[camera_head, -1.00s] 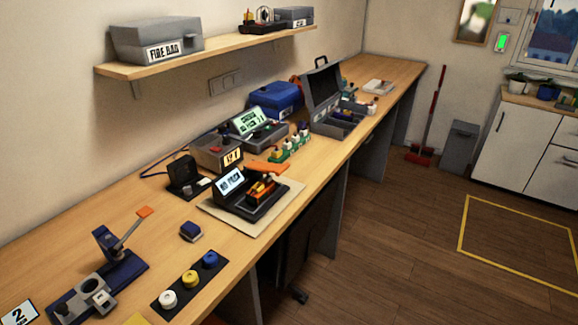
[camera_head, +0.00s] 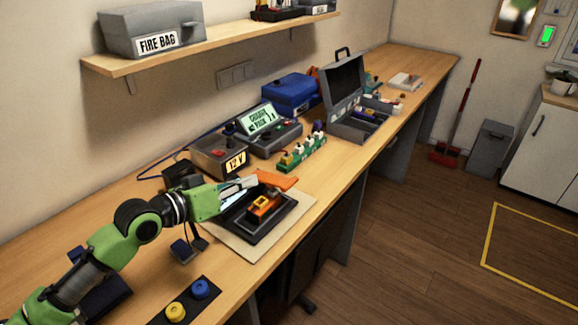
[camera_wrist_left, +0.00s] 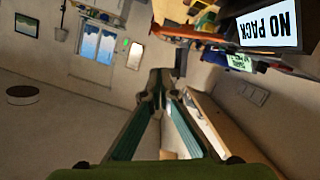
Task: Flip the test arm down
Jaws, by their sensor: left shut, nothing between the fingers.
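The test stand (camera_head: 235,222) is a black unit on a beige mat, with an orange block in it. An orange arm (camera_head: 278,180) sticks out raised above its back; I take it as the test arm. In the left wrist view the orange arm (camera_wrist_left: 175,32) shows near the top, beside the upside-down "NO PACK" screen (camera_wrist_left: 268,25). My left gripper (camera_head: 254,182) is shut and empty, its tips close to the orange arm's left end; I cannot tell whether they touch. In the wrist view my left gripper's fingers (camera_wrist_left: 160,82) meet. My right gripper is not in view.
A "12 V" box (camera_head: 222,158), a charger (camera_head: 262,128) and a green strip with several plugs (camera_head: 302,152) stand behind the stand. An open grey case (camera_head: 350,105) is farther back. Blue and yellow knobs (camera_head: 188,300) lie in front. The table's front edge is near the mat.

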